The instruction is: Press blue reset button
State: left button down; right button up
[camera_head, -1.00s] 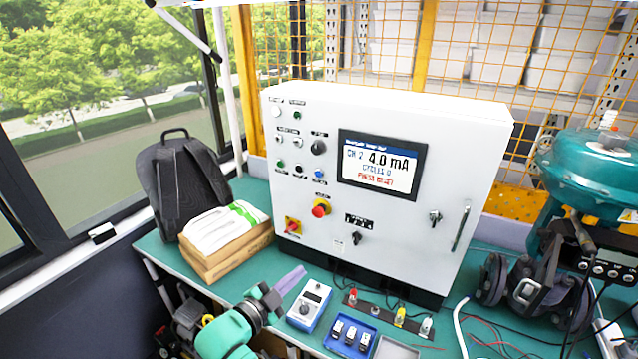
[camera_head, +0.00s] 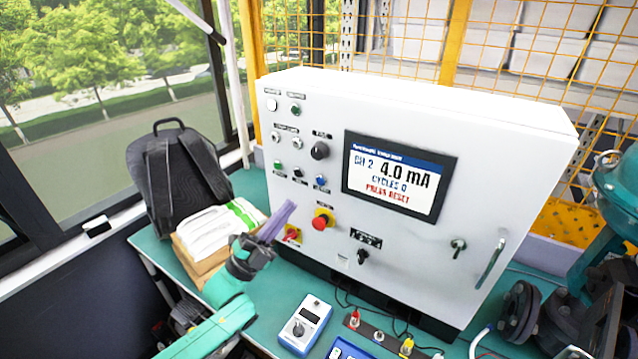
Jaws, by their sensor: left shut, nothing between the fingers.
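The blue reset button (camera_head: 320,180) is on the white control cabinet (camera_head: 400,275), at the right end of a row with a green and a black button. The cabinet's screen (camera_head: 394,176) reads "CH 2 4.0 mA", "CYCLES 0" and "PRESS RESET". My left gripper (camera_head: 286,212) is shut and empty, its purple fingers pointing up and right. In the picture its tips are below and left of the blue button, close to the red-and-yellow switch; I cannot tell the depth gap. My right gripper is not in view.
A red emergency button (camera_head: 321,221) sits just below the blue button. A black selector knob (camera_head: 319,150) is above it. A red-and-yellow rotary switch (camera_head: 291,235) is beside my fingers. A blue-white meter (camera_head: 305,324) stands on the green bench. A black backpack (camera_head: 180,175) is at left.

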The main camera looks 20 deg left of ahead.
aim_at(321, 181)
pick_arm(q)
jog(key=w+b, duration=0.1)
jog(key=w, duration=0.1)
jog(key=w+d+b, duration=0.1)
jog(key=w+b, duration=0.1)
jog(key=w, duration=0.1)
jog(key=w+b, duration=0.2)
jog(key=w, duration=0.1)
jog(key=shift+w+d+f, duration=0.1)
jog(key=shift+d, duration=0.05)
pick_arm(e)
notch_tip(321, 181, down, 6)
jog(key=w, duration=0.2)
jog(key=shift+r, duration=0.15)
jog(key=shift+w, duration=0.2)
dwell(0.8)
pick_arm(q)
jog(key=shift+w+b, duration=0.4)
jog(key=shift+b, duration=0.15)
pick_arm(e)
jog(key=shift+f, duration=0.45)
